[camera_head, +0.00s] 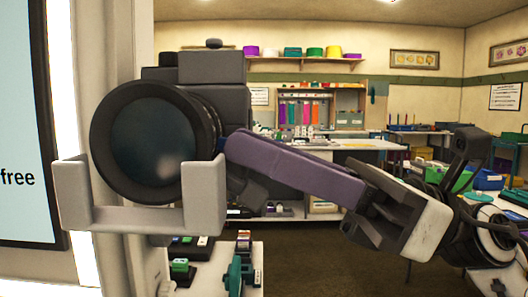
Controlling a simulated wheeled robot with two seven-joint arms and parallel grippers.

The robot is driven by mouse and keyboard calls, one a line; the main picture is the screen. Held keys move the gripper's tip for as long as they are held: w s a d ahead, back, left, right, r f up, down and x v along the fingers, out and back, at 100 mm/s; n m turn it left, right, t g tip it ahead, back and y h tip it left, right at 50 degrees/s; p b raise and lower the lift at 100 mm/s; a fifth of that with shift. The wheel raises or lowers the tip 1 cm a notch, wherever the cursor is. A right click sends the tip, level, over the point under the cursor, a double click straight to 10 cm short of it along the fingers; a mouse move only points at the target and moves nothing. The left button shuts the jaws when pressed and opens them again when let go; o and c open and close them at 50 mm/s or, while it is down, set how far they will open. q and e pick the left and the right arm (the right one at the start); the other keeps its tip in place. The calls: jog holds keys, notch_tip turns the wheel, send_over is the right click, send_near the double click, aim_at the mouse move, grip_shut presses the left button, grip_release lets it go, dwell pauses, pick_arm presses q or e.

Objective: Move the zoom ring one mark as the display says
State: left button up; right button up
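A black camera (215,75) with a large round lens (150,145) faces me at the left. A grey U-shaped bracket (140,218) sits in front of the lens's lower part. A long purple handle (295,172) runs from the lens's right side down to the right. My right gripper (364,205) is at its far end and appears shut on it. The zoom ring and its marks cannot be made out from here. The display (25,130) at the left edge is cut off; only the word "free" is readable. My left gripper is not in view.
Below the lens, a pale surface (205,283) holds small green, teal and dark items. Behind are a wall shelf (305,61) with colored tubs and a worktable (365,144). Dark floor (310,255) lies open below my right arm.

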pick_arm(q)
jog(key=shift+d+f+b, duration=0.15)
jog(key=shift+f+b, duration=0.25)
jog(key=shift+b, duration=0.7)
pick_arm(e)
jog(key=v, duration=1)
jog(key=shift+d, duration=0.15)
jog(key=shift+f, duration=0.15)
